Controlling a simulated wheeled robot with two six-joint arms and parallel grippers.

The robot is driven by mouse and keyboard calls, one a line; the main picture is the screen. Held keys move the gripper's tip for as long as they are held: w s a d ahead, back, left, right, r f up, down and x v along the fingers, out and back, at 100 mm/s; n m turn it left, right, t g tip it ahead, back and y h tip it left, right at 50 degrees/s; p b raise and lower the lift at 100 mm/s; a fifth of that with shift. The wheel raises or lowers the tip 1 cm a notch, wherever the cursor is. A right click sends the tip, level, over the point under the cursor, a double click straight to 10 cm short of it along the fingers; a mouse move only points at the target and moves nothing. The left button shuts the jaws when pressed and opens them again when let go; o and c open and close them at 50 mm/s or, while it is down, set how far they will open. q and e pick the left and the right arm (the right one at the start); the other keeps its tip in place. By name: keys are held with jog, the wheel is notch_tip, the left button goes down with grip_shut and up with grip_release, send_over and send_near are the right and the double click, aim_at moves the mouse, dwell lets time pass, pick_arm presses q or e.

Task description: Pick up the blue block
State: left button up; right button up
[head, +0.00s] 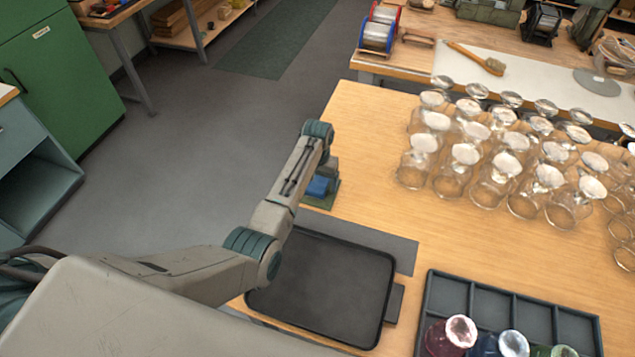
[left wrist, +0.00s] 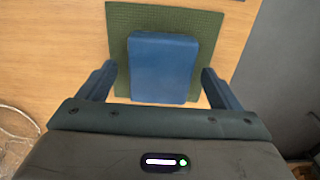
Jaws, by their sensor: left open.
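The blue block (left wrist: 163,68) lies on a small green mat (left wrist: 120,20) on the wooden table. In the left wrist view it sits between the two fingers of my left gripper (left wrist: 160,82), which is open, with a gap on each side. In the head view the blue block (head: 319,186) shows partly behind my left arm at the table's left edge, on the green mat (head: 326,201). My left gripper is mostly hidden there by its own wrist. My right gripper is not in view.
A black tray (head: 320,290) lies in front of the block. A compartment tray (head: 447,290) with coloured jars stands at the lower right. Several clear glass vessels (head: 455,172) crowd the table's right side. The floor drops away left of the table edge.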

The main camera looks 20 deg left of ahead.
pick_arm(q)
jog(key=shift+f, duration=0.6)
jog(key=c, duration=1.1)
jog(key=shift+r, duration=0.1)
